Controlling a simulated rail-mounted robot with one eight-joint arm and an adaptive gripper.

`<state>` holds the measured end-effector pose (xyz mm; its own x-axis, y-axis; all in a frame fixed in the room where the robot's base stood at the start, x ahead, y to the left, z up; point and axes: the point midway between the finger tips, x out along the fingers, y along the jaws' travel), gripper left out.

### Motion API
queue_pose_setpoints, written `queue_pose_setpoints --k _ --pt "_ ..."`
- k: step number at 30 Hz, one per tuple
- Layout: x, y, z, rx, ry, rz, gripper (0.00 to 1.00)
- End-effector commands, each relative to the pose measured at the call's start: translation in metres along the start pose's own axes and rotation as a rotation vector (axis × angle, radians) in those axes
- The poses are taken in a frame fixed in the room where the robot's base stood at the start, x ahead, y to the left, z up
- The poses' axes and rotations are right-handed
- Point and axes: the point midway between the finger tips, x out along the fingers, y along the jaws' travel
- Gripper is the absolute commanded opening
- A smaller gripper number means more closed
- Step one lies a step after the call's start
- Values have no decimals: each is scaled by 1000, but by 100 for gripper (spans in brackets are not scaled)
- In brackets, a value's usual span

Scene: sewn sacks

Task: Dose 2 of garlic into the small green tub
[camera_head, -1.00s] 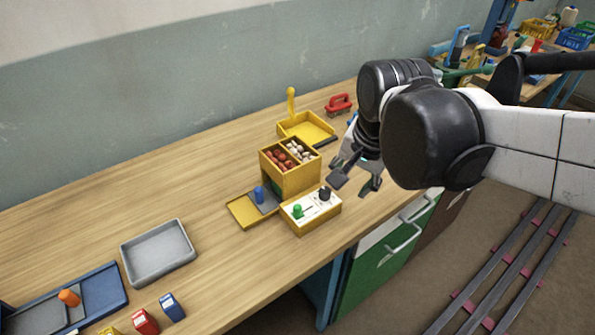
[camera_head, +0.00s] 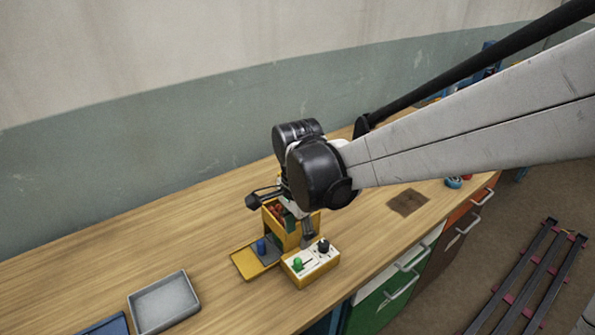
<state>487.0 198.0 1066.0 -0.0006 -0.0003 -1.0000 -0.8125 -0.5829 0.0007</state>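The yellow two-part bin (camera_head: 308,226) stands on the bench. Reddish-brown bulbs (camera_head: 275,211) show in its left compartment; my arm hides the pale bulbs' side. My gripper (camera_head: 282,220) is over the bin, with its fingers spread wide, one at the bin's left and one before its front right; nothing shows held. A control box (camera_head: 297,277) with a green knob (camera_head: 298,263) and a black knob (camera_head: 323,245) stands in front. A yellow tray with a grey slide and blue knob (camera_head: 261,246) lies left of it. I cannot make out the small green tub for certain.
A grey tray (camera_head: 163,303) lies at the lower left, beside part of a blue tray (camera_head: 108,327). A dark square patch (camera_head: 408,202) is on the bench at right. Drawers (camera_head: 392,290) line the front.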

Motion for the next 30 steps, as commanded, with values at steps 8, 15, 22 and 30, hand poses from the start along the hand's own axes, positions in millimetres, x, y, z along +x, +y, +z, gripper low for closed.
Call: queue_pose_setpoints --k 8,15,22,30 --pt "49 0 0 -1 0 -1 36" --pt "84 0 0 -1 0 -1 36" --pt "102 0 0 -1 0 -1 36" --pt "106 0 0 -1 0 -1 36"
